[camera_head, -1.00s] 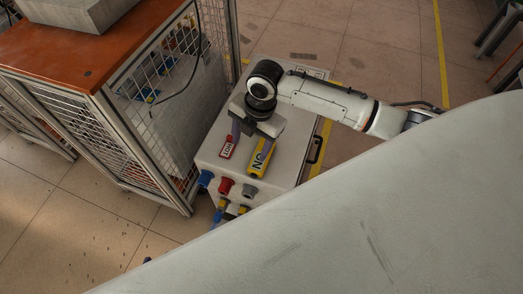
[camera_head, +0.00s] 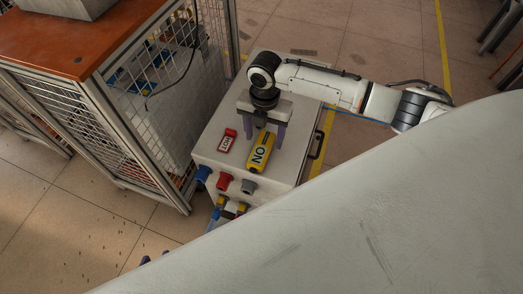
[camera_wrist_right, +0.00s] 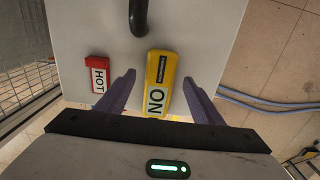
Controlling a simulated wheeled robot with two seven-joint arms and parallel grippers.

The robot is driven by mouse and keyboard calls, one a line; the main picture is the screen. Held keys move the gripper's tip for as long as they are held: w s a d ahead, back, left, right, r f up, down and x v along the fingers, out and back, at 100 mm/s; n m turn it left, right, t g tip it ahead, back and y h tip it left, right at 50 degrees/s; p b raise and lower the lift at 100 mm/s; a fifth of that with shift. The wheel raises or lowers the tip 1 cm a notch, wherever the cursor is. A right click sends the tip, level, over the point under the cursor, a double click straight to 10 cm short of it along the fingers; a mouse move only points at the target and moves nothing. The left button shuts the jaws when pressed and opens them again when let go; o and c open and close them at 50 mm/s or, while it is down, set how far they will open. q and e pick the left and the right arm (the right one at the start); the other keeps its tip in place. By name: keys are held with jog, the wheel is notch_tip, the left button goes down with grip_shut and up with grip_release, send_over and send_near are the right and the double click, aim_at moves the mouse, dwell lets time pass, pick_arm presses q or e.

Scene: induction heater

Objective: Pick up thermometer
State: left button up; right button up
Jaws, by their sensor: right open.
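A yellow handheld device (camera_head: 260,153) marked "ON", with a dark strip on it, lies on the top of a white cabinet (camera_head: 207,151). It also shows in the right wrist view (camera_wrist_right: 161,72). I take it for the thermometer, but cannot be sure. My right gripper (camera_head: 264,142) points down over it, open, with a purple finger on each side in the picture. In the right wrist view its fingers (camera_wrist_right: 158,98) flank the device with gaps. Only two small purple tips, apparently of my left gripper (camera_head: 155,257), show at the lower left; its opening is unclear.
A red block (camera_head: 228,140) marked "HOT" lies left of the device, also in the right wrist view (camera_wrist_right: 98,73). Blue, red and grey connectors (camera_head: 224,181) stick out of the cabinet's front. A mesh cage with an orange top (camera_head: 60,50) stands to the left.

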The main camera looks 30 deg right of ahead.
notch_tip(320, 180, down, 2)
jog(key=shift+r, duration=0.1)
jog(key=c, duration=1.2)
